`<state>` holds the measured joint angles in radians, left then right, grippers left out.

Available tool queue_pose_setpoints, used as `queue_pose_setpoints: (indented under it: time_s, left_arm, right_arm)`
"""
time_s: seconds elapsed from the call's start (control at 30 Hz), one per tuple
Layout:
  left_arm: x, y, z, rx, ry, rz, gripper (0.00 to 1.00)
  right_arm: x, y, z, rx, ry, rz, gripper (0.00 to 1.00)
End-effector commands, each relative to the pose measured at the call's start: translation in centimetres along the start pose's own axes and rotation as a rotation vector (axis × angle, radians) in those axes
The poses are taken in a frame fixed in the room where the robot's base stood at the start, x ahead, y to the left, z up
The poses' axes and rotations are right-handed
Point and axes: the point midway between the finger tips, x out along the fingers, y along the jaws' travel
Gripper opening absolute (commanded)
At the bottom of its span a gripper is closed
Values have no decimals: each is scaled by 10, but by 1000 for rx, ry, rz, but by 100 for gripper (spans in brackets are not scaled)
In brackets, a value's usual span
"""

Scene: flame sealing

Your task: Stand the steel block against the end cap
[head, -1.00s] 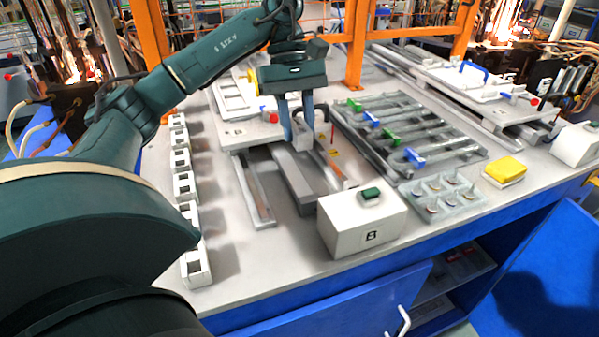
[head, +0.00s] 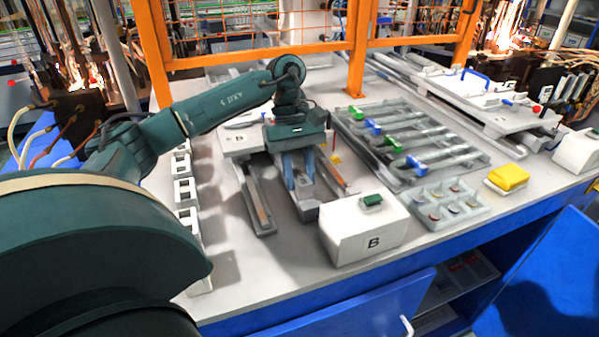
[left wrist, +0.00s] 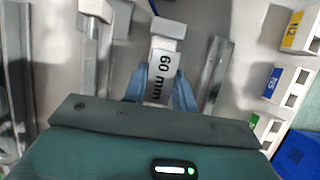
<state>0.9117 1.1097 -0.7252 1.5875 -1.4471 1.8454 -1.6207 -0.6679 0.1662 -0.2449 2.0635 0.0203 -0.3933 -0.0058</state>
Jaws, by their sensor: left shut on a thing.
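My left gripper (head: 299,186) is low over the middle of the bench, its two blue fingers pointing down. In the left wrist view the fingers (left wrist: 160,88) are shut on a grey block labelled "60 mm" (left wrist: 163,66), which I take to be the steel block. A plain grey block-like end (left wrist: 167,28) lies just beyond the label; I cannot tell if it touches the held block or is part of it. In the head view a grey bar end (head: 308,210) shows below the fingers. I cannot single out the end cap. My right gripper is out of view.
White box B (head: 360,236) stands close to the right of the gripper. Narrow rails (head: 258,205) lie on either side. A row of white holders (head: 186,191) is at left. A clamp rack (head: 415,150), a cup tray (head: 446,203) and a yellow pad (head: 508,177) are at right.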

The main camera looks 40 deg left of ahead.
Motion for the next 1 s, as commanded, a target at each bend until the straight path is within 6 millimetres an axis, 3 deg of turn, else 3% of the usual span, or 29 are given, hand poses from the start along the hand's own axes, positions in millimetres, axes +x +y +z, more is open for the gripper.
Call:
queue_pose_setpoints:
  time_s: [0.1, 0.13, 0.37, 0.73, 0.87, 1.0]
  left_arm:
    - [3, 0, -1, 1, 0, 2, 0]
    - [2, 0, -1, 0, 0, 0, 29]
    - [2, 0, -1, 0, 0, 0, 48]
    - [-4, 1, 0, 0, 0, 2, 49]
    - [-24, 1, 0, 1, 1, 4, 49]
    - [-60, 1, 1, 1, 1, 5, 49]
  right_arm:
    - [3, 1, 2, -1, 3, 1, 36]
    - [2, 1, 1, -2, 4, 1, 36]
    - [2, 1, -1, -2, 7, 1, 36]
    - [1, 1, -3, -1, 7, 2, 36]
    - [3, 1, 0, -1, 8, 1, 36]
    - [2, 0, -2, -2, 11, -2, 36]
